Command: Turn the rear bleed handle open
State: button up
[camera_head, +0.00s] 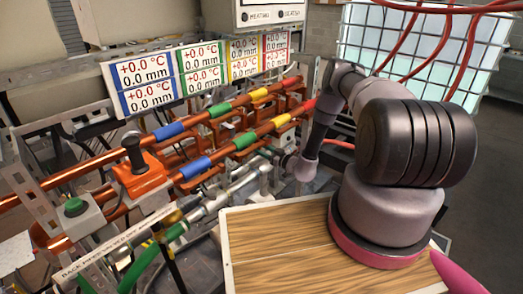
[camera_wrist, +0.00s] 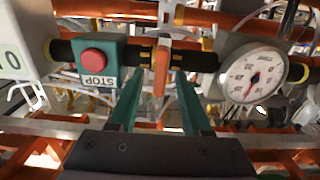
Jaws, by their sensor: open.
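An orange lever handle (camera_wrist: 161,71) shows in the wrist view, sticking out from a dark horizontal pipe with yellow bands. I cannot tell for certain from its look whether it is the rear bleed handle. My gripper (camera_wrist: 160,80) is open, with one teal finger on each side of this handle. The fingers do not appear to press on it. In the head view my arm reaches to the copper pipes, and its end is small and dark, so the handle is not clear there.
In the wrist view a red stop button (camera_wrist: 94,61) on a teal box is left of the handle, and a round white gauge (camera_wrist: 253,74) is right of it. In the head view, banded copper pipes (camera_head: 110,155) and an orange valve block (camera_head: 140,180) fill the left. A wooden board (camera_head: 275,245) lies in front.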

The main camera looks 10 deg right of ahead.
grip_shut()
jog(key=shift+n, duration=0.3)
jog(key=shift+s+a+f+n, duration=0.1)
jog(key=shift+n, duration=2.6)
jog(key=shift+s+a+f+n, duration=0.1)
jog(key=shift+f+n, duration=0.05)
jog(key=shift+n, duration=2.55)
jog(key=shift+a+f+n, duration=0.1)
jog(key=shift+n, duration=2.6)
